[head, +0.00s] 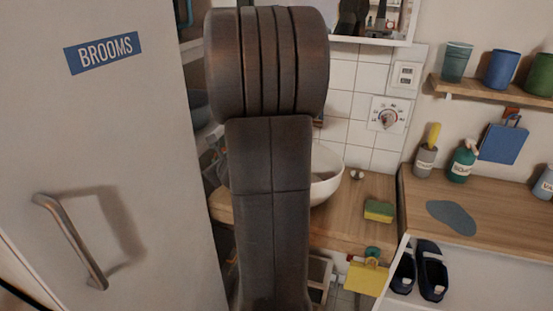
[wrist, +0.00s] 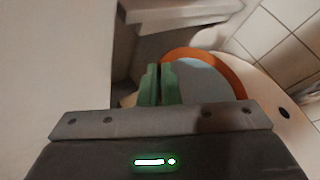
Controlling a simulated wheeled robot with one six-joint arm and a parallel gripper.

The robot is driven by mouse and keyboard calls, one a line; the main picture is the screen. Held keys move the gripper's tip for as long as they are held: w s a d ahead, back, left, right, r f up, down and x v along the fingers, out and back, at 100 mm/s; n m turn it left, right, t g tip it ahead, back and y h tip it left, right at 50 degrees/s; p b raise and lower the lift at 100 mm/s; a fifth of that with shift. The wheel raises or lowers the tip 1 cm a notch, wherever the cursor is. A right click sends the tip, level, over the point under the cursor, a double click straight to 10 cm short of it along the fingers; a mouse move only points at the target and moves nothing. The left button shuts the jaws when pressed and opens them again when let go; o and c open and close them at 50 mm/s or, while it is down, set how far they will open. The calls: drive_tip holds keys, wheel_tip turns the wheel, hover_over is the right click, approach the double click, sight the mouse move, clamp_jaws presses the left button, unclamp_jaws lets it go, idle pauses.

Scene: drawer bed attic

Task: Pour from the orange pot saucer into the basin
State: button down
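The white basin (head: 328,185) stands on the wooden counter in the head view, partly hidden behind my arm. In the wrist view the basin (wrist: 262,112) shows at the right, with a dark hole in its wall. The orange pot saucer (wrist: 228,67) shows in the wrist view as an orange rim around a grey inside, over or in front of the basin. My gripper (wrist: 158,72) has its green fingers close together at the saucer's left edge, shut on its rim. The arm hides gripper and saucer in the head view. I cannot tell the saucer's exact tilt.
A yellow-green sponge (head: 379,211) lies on the counter (head: 345,222) right of the basin. A brooms cupboard door (head: 125,165) stands close at the left. White tiles (head: 372,75) rise behind. Bottles and a grey patch (head: 452,217) are on the right-hand worktop.

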drive_tip(key=shift+w+r, duration=0.1)
drive_tip(key=shift+r, duration=0.1)
drive_tip(key=shift+d+r+p, duration=0.35)
drive_tip(key=shift+d+p, duration=0.05)
drive_tip(key=shift+p, duration=0.6)
drive_tip(key=shift+w+d+r+m+y+p, duration=0.25)
drive_tip(key=shift+d+r+m+y+p, duration=0.35)
drive_tip(key=shift+p, duration=0.75)
drive_tip(key=shift+w+d+r+m+y+p, duration=0.1)
drive_tip(key=shift+w+d+m+y+p, duration=0.1)
drive_tip(key=shift+d+m+p, duration=0.3)
drive_tip(key=shift+w+d+r+m+y+p, duration=0.1)
drive_tip(key=shift+d+m+y+p, duration=0.1)
drive_tip(key=shift+d+p, duration=0.5)
drive_tip(key=shift+w+d+f+m+t+y+p, duration=0.1)
drive_tip(key=shift+w+d+m+y+p, duration=0.15)
drive_tip(key=shift+d+m+p, duration=0.4)
drive_tip(key=shift+w+d+m+t+y+p, duration=0.1)
drive_tip(key=shift+w+d+m+y+p, duration=0.15)
drive_tip(key=shift+d+p, duration=0.4)
drive_tip(key=shift+w+d+f+m+t+y+p, duration=0.15)
drive_tip(key=shift+d+m+y+p, duration=0.2)
drive_tip(key=shift+d, duration=0.55)
drive_tip(key=shift+w+d+r+m+t+y+p, duration=0.25)
drive_tip(key=shift+d+r+m+p, duration=0.4)
drive_tip(key=shift+p, duration=0.3)
drive_tip(key=shift+w+d+r+m+t+y+p, duration=0.1)
drive_tip(key=shift+d+r+m+y+p, duration=0.1)
drive_tip(key=shift+d+r+m+p, duration=0.45)
idle(0.4)
